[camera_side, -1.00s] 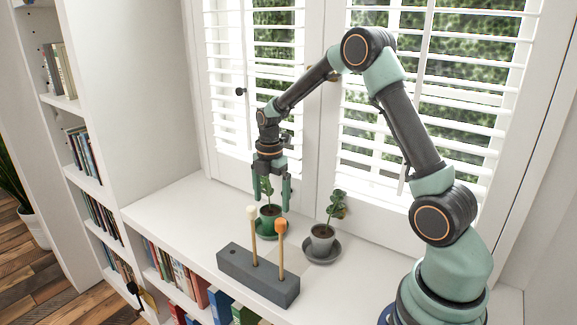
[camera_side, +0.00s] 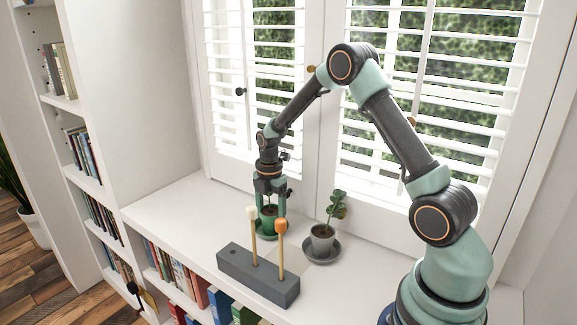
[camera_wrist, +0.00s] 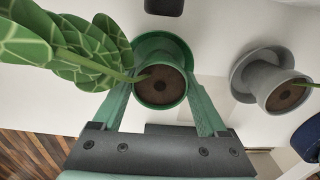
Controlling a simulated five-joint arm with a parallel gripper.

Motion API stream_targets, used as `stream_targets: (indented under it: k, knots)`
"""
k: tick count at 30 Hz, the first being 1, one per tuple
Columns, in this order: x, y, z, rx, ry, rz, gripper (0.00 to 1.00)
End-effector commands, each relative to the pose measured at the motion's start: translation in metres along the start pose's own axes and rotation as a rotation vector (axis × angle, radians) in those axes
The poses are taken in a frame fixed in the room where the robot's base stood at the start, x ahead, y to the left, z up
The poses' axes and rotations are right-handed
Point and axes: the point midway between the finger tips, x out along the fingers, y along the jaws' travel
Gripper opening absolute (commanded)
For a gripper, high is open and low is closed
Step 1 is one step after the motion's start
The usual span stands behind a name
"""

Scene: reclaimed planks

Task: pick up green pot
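The green pot (camera_side: 267,223) stands upright on a green saucer (camera_side: 263,236) on the white sill. In the wrist view the pot (camera_wrist: 160,90) shows its brown soil, and its leafy plant (camera_wrist: 85,50) leans to the left. My gripper (camera_side: 268,212) points down over it, with one finger on each side of the pot. In the wrist view my gripper (camera_wrist: 159,88) is open, with narrow gaps seeming to show between fingers and pot. The plant is partly hidden by my gripper in the side view.
A grey pot (camera_side: 321,240) with a plant stands on a grey saucer (camera_side: 322,254) to the right. A dark grey block (camera_side: 257,275) holding a cream-tipped stick (camera_side: 252,215) and an orange-tipped stick (camera_side: 280,230) stands in front. Shuttered windows rise behind. The sill's left part is clear.

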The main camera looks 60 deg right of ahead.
Motion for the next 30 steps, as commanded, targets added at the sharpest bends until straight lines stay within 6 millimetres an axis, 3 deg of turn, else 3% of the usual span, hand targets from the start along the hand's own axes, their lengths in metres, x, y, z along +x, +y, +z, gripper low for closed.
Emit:
stream_targets:
  k: [14,25,30]
  knots:
    - [-0.012,0.001,-0.004,-0.001,-0.001,0.004,0.0]
    - [-0.072,0.001,-0.004,0.0,-0.002,0.006,0.0]
    - [-0.071,0.001,-0.04,-0.007,0.0,0.0,0.0]
